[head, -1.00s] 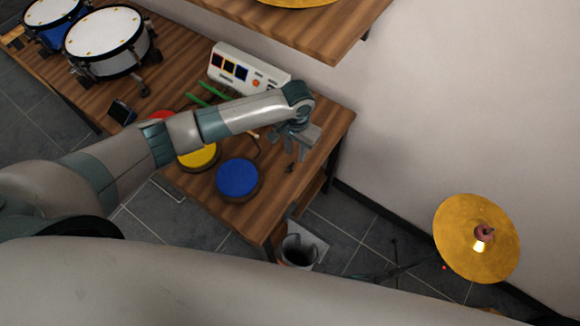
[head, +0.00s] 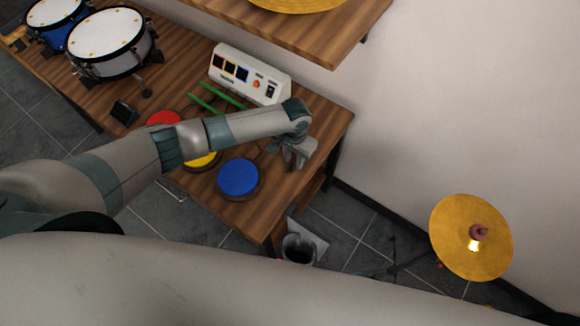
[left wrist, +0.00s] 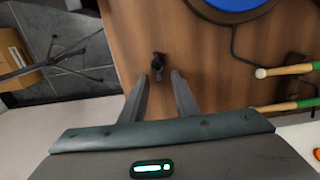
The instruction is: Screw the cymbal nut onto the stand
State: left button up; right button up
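A small dark wing-shaped cymbal nut (left wrist: 158,65) lies on the wooden table near its edge in the left wrist view. In the head view my left gripper covers it. My left gripper (head: 294,158) is over the right end of the table, pointing down. In the left wrist view its fingers (left wrist: 160,76) are open and empty, with the nut just beyond and between the tips. The gold cymbal (head: 455,245) sits on its stand at the right in the head view, with a reddish piece (head: 479,232) at its centre. My right gripper is not in view.
The table (head: 314,160) also holds a blue pad (head: 238,178), other coloured pads, green-ended sticks (head: 215,101), a white control box (head: 245,76) and drums (head: 108,42). A dark bin (head: 298,249) stands on the floor. A higher shelf (head: 310,35) is at the back.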

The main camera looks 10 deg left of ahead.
aim_at(294, 162)
pick_arm(q)
grip_shut()
jog(key=shift+r, duration=0.15)
dwell(0.4)
jog(key=shift+r+b, duration=0.3)
jog(key=shift+r, duration=0.25)
notch_tip(294, 162, up, 2)
jog(key=shift+r+b, duration=0.1)
jog(key=shift+b, duration=0.35)
jog(key=s+d+r+b, duration=0.3)
jog(key=d+r, duration=0.4)
jog(key=d, duration=0.4)
jog(key=shift+r, duration=0.25)
jog(key=shift+s+d, duration=0.1)
